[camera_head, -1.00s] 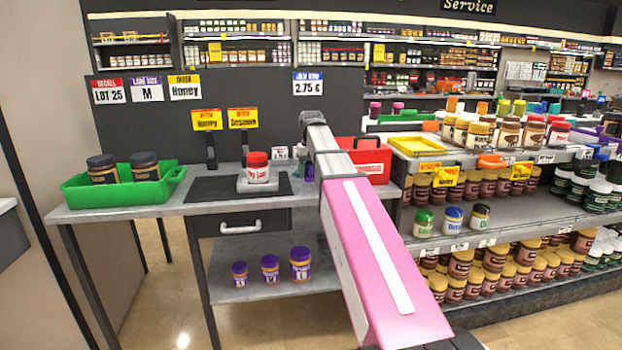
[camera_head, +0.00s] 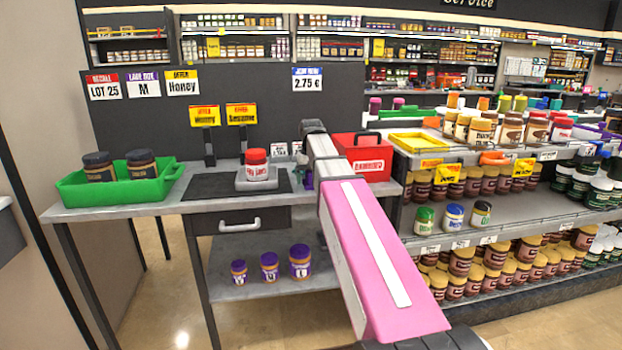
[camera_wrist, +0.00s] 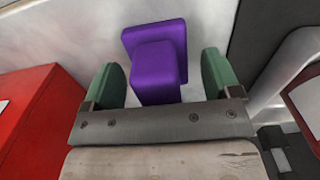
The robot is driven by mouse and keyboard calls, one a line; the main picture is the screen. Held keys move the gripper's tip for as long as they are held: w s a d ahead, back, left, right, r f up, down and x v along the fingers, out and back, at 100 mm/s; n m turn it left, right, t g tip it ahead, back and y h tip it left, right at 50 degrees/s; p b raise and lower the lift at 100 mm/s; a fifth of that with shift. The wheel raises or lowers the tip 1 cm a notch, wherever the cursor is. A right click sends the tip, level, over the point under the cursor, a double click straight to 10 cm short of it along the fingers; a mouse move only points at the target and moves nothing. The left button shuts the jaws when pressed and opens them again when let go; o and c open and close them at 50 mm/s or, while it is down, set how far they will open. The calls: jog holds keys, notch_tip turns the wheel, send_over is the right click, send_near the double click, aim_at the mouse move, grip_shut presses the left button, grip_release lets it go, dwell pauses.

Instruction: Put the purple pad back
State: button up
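The purple pad (camera_wrist: 155,58) shows in the wrist view as a small block on a wider square plate, against the pale grey counter surface. My gripper (camera_wrist: 162,65) has its two green fingers on either side of the block, with a visible gap on both sides. The fingers are open and do not appear to touch the pad.
A red box (camera_head: 362,155) stands close to the right of my gripper in the head view. The scale holding a red-lidded jar (camera_head: 255,165) is to its left. A green tray (camera_head: 120,190) with two dark jars sits further left. Jar-filled shelves (camera_head: 490,215) are at right.

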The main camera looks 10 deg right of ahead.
jog(key=shift+r, duration=0.1)
notch_tip(320, 180, up, 12)
jog(key=shift+r, duration=0.1)
dwell(0.5)
dwell(1.4)
